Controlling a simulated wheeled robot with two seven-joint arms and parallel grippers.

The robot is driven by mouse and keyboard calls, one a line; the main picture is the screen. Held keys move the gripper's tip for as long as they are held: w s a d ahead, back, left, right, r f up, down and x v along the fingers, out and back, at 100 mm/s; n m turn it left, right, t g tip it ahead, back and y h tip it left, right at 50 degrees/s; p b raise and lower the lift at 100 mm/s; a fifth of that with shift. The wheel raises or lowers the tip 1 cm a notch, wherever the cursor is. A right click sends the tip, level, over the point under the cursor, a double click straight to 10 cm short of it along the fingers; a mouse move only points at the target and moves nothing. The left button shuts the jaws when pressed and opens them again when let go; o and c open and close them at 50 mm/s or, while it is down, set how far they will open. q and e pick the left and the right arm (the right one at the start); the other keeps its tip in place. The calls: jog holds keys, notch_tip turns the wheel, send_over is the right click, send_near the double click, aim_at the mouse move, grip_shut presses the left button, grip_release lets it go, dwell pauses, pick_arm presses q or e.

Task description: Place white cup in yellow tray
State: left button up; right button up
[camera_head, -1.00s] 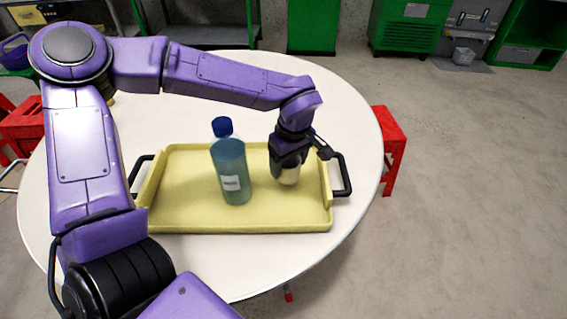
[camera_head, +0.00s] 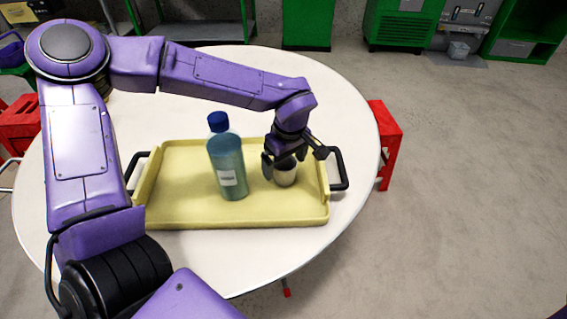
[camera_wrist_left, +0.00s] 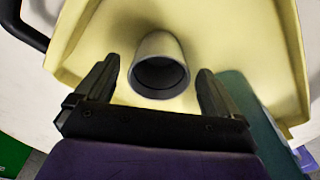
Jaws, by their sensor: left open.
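The white cup (camera_head: 286,175) stands upright inside the yellow tray (camera_head: 190,215), towards its right end in the head view. In the left wrist view the cup (camera_wrist_left: 158,48) shows its dark open mouth, with the tray (camera_wrist_left: 100,30) around it. My left gripper (camera_head: 294,160) is open just above the cup. In the left wrist view its two fingers (camera_wrist_left: 155,88) are spread on either side of the cup's mouth, with gaps between them and the cup. My right gripper is not in view.
A blue-green bottle (camera_head: 228,168) with a blue cap stands in the tray, left of the cup. The tray has black handles (camera_head: 340,168) at its ends. The round white table (camera_head: 350,120) is clear behind the tray. A red stool (camera_head: 387,140) stands beyond the table's right edge.

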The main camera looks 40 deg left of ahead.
pick_arm(q)
notch_tip(320, 180, up, 11)
jog(key=d+p, duration=0.1)
jog(key=shift+s+d, duration=0.15)
jog(key=shift+s, duration=0.1)
